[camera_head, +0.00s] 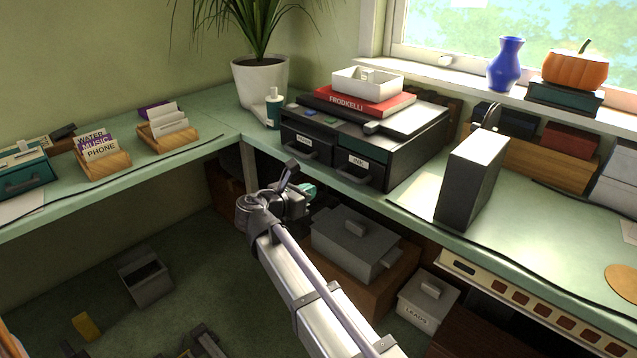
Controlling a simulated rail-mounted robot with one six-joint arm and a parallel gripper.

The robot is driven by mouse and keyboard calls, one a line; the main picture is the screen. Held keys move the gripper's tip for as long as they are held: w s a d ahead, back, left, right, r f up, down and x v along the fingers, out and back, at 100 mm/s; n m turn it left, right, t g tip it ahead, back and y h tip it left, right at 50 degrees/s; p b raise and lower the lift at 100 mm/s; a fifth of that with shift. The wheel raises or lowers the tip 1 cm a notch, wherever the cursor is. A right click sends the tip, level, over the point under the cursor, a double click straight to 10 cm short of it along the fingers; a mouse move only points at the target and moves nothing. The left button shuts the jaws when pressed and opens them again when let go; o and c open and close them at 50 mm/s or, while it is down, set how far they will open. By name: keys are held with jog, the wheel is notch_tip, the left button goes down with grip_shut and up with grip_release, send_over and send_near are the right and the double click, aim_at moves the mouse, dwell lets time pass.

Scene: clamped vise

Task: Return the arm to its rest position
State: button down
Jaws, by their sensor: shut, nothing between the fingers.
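My arm comes in from the bottom edge and reaches up to the left, in front of the corner of the green bench. My gripper (290,176) is at its far end, shut with nothing held. It is in front of the dark two-drawer cabinet (358,172), near its left drawer. The image alone does not show whether it touches the cabinet. Part of the wrist hides the bench edge and the space below it.
The green bench (213,112) runs along both walls. A grey upright box (470,180) stands at its front edge on the right. Below are a grey lidded box (350,243) and a box marked LEADS (427,300). Open floor (190,270) lies left of my arm.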

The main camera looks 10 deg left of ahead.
jog(key=s+d+f+m+g+y, duration=0.1)
jog(key=s+d+f+m+g, duration=0.35)
jog(key=d+m, duration=0.35)
jog(key=s+d+f+m+g+y, duration=0.2)
jog(key=s+d+f+m+g, duration=0.3)
jog(key=m, duration=0.5)
jog(key=s+d+f+m+g+y, duration=0.2)
jog(key=s+d+m, duration=0.35)
jog(key=d, duration=0.45)
jog(key=s+d+f+m+g+y, duration=0.25)
jog(key=s+d+m, duration=0.3)
jog(key=d, duration=0.55)
notch_tip(320, 180, up, 23)
jog(key=w+d+m+p, duration=0.1)
jog(key=p, duration=2.1)
jog(key=shift+w+d, duration=0.15)
jog(key=shift+d, duration=0.2)
